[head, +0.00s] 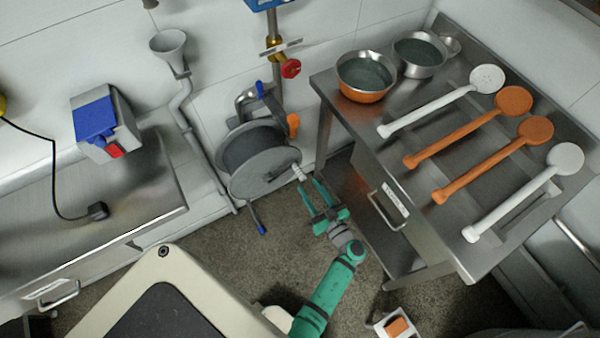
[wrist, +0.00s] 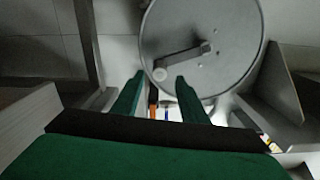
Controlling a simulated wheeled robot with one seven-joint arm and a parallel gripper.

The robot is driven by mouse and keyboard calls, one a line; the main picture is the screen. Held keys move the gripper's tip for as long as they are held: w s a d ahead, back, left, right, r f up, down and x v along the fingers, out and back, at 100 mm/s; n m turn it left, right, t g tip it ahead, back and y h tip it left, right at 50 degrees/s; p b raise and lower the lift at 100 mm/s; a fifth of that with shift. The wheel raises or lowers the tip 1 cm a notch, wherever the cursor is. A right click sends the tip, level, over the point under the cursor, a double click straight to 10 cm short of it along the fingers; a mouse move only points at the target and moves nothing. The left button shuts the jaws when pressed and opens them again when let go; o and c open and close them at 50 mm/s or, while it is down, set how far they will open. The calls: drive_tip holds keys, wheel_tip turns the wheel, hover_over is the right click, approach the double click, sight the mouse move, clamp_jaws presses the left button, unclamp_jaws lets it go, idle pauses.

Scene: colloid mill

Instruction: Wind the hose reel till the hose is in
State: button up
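The hose reel (head: 262,160) is a grey drum with round side plates, low on the wall left of the steel table. Dark hose is wound on it, and a short length with a blue tip (head: 262,229) hangs below. The crank handle (head: 298,172) sticks out from the reel's near side plate. In the wrist view the plate (wrist: 215,65) fills the upper middle, with the crank arm ending in a pale knob (wrist: 160,74). My gripper (head: 309,183) is open, its green fingertips just short of the handle. In the wrist view the knob appears between the fingertips; contact cannot be told.
The steel table (head: 350,125) with bowls and several ladles stands close on the right of my gripper. A steel counter (head: 110,215) is at left. A funnel pipe (head: 183,85) runs down the wall beside the reel. Speckled floor (head: 225,262) is clear below it.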

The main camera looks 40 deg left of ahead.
sight(304, 179)
drive_tip(key=x, duration=0.7)
drive_tip(key=shift+w+a, duration=0.1)
drive_tip(key=shift+a, duration=0.25)
clamp_jaws()
drive_tip(key=shift+w, duration=0.1)
